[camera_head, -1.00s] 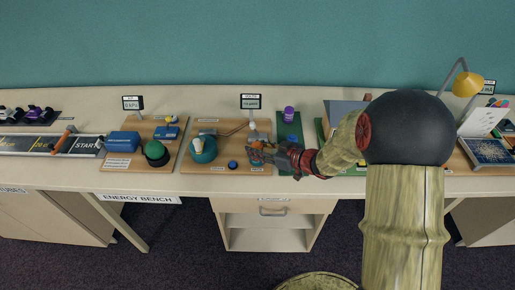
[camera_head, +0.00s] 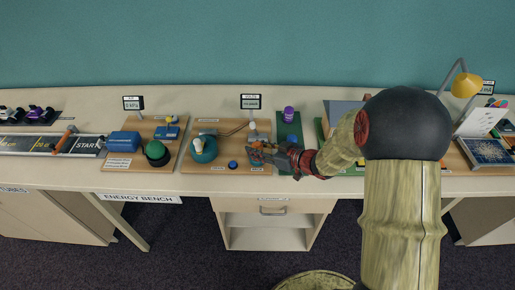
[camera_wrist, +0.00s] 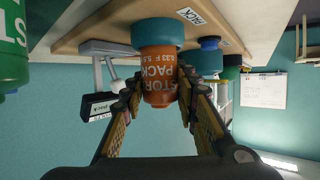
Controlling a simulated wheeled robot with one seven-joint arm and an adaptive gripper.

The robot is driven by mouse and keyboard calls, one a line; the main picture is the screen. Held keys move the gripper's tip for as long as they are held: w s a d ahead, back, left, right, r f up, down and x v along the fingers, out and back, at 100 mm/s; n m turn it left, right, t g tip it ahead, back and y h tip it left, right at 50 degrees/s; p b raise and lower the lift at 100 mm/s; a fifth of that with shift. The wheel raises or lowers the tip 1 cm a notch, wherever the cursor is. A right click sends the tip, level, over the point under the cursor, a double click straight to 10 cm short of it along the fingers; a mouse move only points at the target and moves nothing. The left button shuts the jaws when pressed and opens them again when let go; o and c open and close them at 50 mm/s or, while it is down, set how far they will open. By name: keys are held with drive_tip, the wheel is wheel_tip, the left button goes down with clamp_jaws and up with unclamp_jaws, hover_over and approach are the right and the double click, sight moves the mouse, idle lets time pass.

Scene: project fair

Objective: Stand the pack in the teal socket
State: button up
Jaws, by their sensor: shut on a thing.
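The pack (camera_wrist: 158,68) is an orange cylinder with white lettering. In the wrist view, which is upside down, one end of it meets the teal socket (camera_wrist: 157,33), a round teal ring on the underside of the picture's wooden board. The pack looks in line with the socket and upright. How deep it sits cannot be told. My gripper (camera_wrist: 160,88) is shut on the pack, one finger on each side. In the head view my gripper (camera_head: 262,153) is at the right front of the middle board, and it mostly hides the pack and socket.
A purple-capped bottle (camera_head: 288,113) is to the right.

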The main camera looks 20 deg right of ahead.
drive_tip(key=shift+f, duration=0.55)
idle(0.6)
drive_tip(key=o, duration=0.9)
drive_tip(key=shift+p+v, duration=2.15)
drive_tip(key=shift+v, duration=1.1)
drive_tip(key=shift+p+v, duration=1.5)
drive_tip(key=shift+v, duration=0.75)
